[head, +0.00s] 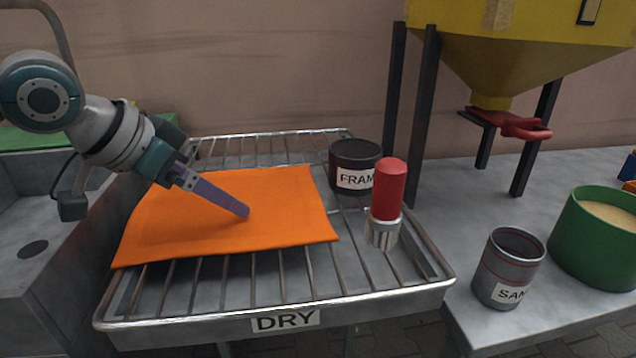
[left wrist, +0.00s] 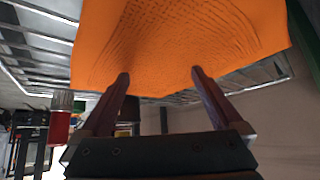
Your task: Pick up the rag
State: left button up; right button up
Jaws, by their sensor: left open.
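The rag is an orange cloth (head: 225,220) lying flat on the wire drying rack marked DRY (head: 200,318). It also fills the upper middle of the left wrist view (left wrist: 175,45). My left gripper (head: 246,212) comes in from the left with its purple fingers pointing down over the middle of the rag. In the left wrist view the two fingers (left wrist: 158,75) are spread apart with nothing between them. I cannot tell whether the fingertips touch the cloth. My right gripper is not in view.
On the rack's right side stand a dark can marked FRAM (head: 355,168) and a red-handled brush or tool (head: 389,190). Right of it a grey can marked SAN (head: 508,268) and a green tub of sand-coloured grains (head: 590,250) stand on a bench under a yellow hopper (head: 530,50).

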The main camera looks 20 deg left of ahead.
pick_arm(q)
jog(key=shift+w+f, duration=0.1)
jog(key=shift+f, duration=0.05)
jog(key=shift+c, duration=0.2)
jog(key=shift+c, duration=0.8)
jog(key=c, duration=1.3)
grip_shut()
notch_tip(320, 180, up, 12)
jog(key=p, duration=1.3)
